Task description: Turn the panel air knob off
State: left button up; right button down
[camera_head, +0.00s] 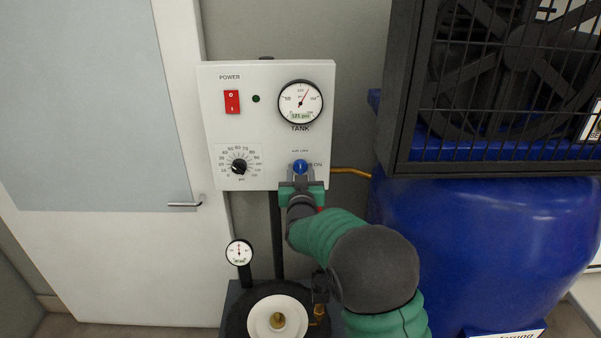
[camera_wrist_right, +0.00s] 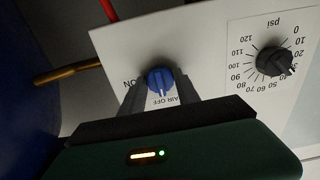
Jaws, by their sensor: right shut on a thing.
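The blue air knob (camera_head: 300,167) is at the lower right of the white control panel (camera_head: 265,140), with "ON" printed to its right. My right gripper (camera_head: 301,174) reaches up to it from below. In the right wrist view, which shows the panel upside down, the blue knob (camera_wrist_right: 159,80) sits between the two dark fingers, and the gripper is shut on it. A pale mark on the knob points toward the "AIR OFF" lettering. My left gripper is not in view.
The panel also carries a red power switch (camera_head: 232,102), a tank gauge (camera_head: 300,102) and a black psi dial (camera_head: 239,167). A blue tank (camera_head: 480,250) and a caged fan (camera_head: 510,80) stand right. A small gauge (camera_head: 239,253) is below. A white door (camera_head: 90,250) is left.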

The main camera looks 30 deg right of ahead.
jog(key=c, duration=1.2)
grip_release()
jog(key=shift+r, duration=0.1)
jog(key=o, duration=0.3)
jog(key=shift+w, duration=0.1)
jog(key=b+v, duration=0.2)
jog(key=v, duration=1.4)
jog(key=shift+s+a+b, duration=0.15)
jog(key=shift+s+b, duration=0.2)
jog(key=shift+s, duration=0.05)
jog(key=shift+f, duration=0.2)
